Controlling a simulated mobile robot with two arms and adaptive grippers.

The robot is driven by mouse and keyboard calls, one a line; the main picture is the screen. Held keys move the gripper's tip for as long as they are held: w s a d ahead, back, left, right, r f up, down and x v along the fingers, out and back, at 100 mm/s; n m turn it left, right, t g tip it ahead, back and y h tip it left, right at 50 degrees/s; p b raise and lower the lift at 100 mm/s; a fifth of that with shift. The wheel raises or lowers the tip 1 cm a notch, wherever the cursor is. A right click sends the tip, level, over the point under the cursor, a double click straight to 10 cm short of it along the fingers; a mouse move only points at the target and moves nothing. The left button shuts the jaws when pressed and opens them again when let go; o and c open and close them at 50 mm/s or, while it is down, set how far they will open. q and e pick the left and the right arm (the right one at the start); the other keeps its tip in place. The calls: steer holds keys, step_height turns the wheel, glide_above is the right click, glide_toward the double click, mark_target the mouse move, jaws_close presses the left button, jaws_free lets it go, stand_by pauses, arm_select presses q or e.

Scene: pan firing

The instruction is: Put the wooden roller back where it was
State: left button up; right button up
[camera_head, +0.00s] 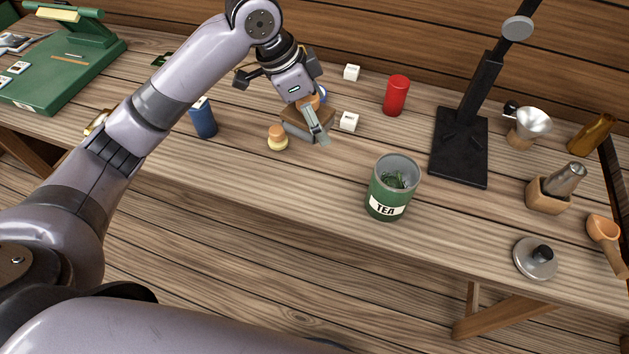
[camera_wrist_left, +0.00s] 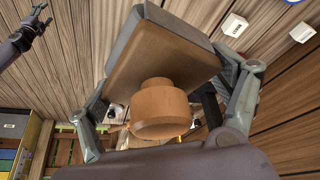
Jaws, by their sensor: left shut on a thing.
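The wooden roller (camera_head: 296,129) is a block with a brown wooden top, a grey underside and a round wooden knob. My left gripper (camera_head: 311,112) is shut on it, above the table's back middle; I cannot tell whether it touches the table. In the left wrist view the roller (camera_wrist_left: 165,65) sits between the two fingers, its knob (camera_wrist_left: 160,108) towards the camera. My right gripper (camera_wrist_left: 36,22) shows small at the upper left of the left wrist view, its fingers apart and empty. It is not in the head view.
A green tea tin (camera_head: 389,190) stands at the front edge. A black stand (camera_head: 458,165) is farther right.

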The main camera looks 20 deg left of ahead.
arm_select(q)
steer(key=shift+w+d+r+m, duration=0.1)
steer(key=shift+w+d+m, duration=0.15)
steer(key=shift+m, duration=0.25)
steer(key=shift+w+m+g, duration=0.1)
steer(key=shift+m+g, duration=0.2)
steer(key=p, duration=0.1)
glide_above(325, 183)
steer(key=a, duration=0.1)
step_height(325, 183, down, 7)
steer(key=f, duration=0.3)
steer(key=f+p, duration=0.1)
steer(key=f, duration=0.3)
steer(key=shift+s+a+f, duration=0.1)
steer(key=shift+s+f, duration=0.1)
steer(key=shift+f, duration=0.05)
step_height(325, 183, down, 5)
steer(key=shift+r, duration=0.1)
steer(key=shift+f, duration=0.25)
arm_select(e)
steer(key=shift+s+d+r, duration=0.1)
steer(key=shift+s+r, duration=0.2)
steer(key=shift+r, duration=0.25)
steer(key=shift+s+d+r, duration=0.1)
steer(key=shift+s+r, duration=0.15)
steer(key=shift+r, duration=0.3)
arm_select(q)
steer(key=shift+f, duration=0.15)
